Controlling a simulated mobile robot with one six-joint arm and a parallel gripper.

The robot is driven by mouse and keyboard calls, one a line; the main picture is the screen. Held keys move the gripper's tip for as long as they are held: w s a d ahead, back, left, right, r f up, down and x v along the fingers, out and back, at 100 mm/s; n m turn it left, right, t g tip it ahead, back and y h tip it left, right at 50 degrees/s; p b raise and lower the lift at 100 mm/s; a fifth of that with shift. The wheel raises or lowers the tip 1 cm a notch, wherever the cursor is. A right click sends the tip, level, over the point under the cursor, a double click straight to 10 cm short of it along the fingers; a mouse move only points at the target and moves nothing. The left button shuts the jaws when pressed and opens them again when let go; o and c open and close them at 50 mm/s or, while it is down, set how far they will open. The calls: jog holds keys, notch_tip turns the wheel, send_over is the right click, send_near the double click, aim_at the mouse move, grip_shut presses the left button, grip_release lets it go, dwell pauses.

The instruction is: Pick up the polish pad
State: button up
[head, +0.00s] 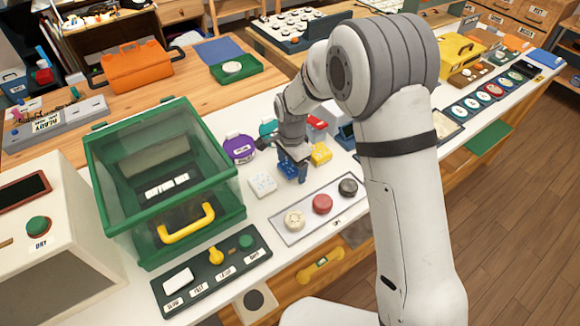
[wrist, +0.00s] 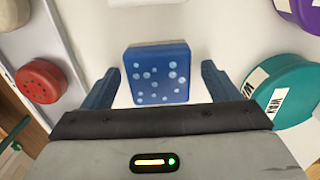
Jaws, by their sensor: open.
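A blue square pad (wrist: 157,73) with pale dots lies on the white worktop, between the two open fingers of my gripper (wrist: 160,82). No label shows which one is the polish pad.
A teal lidded tub (wrist: 283,92) and a purple tub (head: 239,148) stand close by. A tray (head: 313,222) with cream, red and black round pieces lies in front. A green clear-sided box (head: 165,170) with a yellow handle stands at left.

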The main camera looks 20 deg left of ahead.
jog(key=shift+f, duration=0.1)
jog(key=c, duration=1.1)
